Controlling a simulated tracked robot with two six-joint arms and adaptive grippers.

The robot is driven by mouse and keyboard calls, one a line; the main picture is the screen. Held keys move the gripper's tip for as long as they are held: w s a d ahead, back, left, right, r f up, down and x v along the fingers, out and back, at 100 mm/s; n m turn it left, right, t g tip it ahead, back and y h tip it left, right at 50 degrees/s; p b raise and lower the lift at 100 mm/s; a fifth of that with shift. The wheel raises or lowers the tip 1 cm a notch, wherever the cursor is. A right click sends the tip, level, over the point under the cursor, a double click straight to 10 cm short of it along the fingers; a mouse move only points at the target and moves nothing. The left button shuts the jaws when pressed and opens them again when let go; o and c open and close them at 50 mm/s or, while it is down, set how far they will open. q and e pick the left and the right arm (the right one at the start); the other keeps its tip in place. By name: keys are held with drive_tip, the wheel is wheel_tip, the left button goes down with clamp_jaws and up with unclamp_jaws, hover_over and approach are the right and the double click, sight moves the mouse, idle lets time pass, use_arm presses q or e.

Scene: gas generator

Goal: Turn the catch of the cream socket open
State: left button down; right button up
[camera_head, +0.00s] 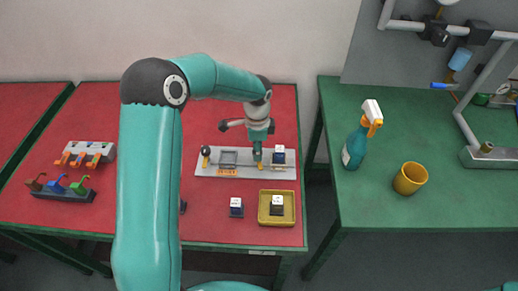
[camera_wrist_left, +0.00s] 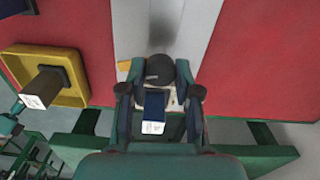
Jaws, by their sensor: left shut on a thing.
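The cream socket (camera_head: 278,166) is at the right end of the pale board on the red table. A dark block with a white top (camera_head: 279,153) sits in it; it also shows between my fingers in the left wrist view (camera_wrist_left: 153,112). My left gripper (camera_head: 258,160) points down just left of this block. In the left wrist view its fingers (camera_wrist_left: 160,75) are shut on the catch, whose dark round knob (camera_wrist_left: 160,67) shows at the fingertips. The fingers hide much of the catch, so its angle is unclear. My right gripper is out of view.
Left along the board (camera_head: 208,170) stand a second socket (camera_head: 228,158) and a black ball knob (camera_head: 205,151). In front are a loose block (camera_head: 236,207) and a yellow tray (camera_head: 289,219) holding another. Racks of coloured hooks (camera_head: 62,194) stand far left. A green table (camera_head: 400,215) is right.

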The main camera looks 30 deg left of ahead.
use_arm(q)
drive_tip(key=shift+w+a+r+m, duration=0.1)
drive_tip(key=shift+m, duration=0.7)
drive_tip(key=shift+w+a+r+m, duration=0.1)
drive_tip(key=shift+m, duration=0.7)
drive_tip(key=c, duration=0.9)
unclamp_jaws()
drive_tip(key=shift+o, duration=0.5)
drive_tip(key=shift+f, duration=0.1)
drive_tip(key=shift+s+d, duration=0.1)
wheel_tip(320, 180, up, 12)
drive_tip(key=shift+f, duration=0.15)
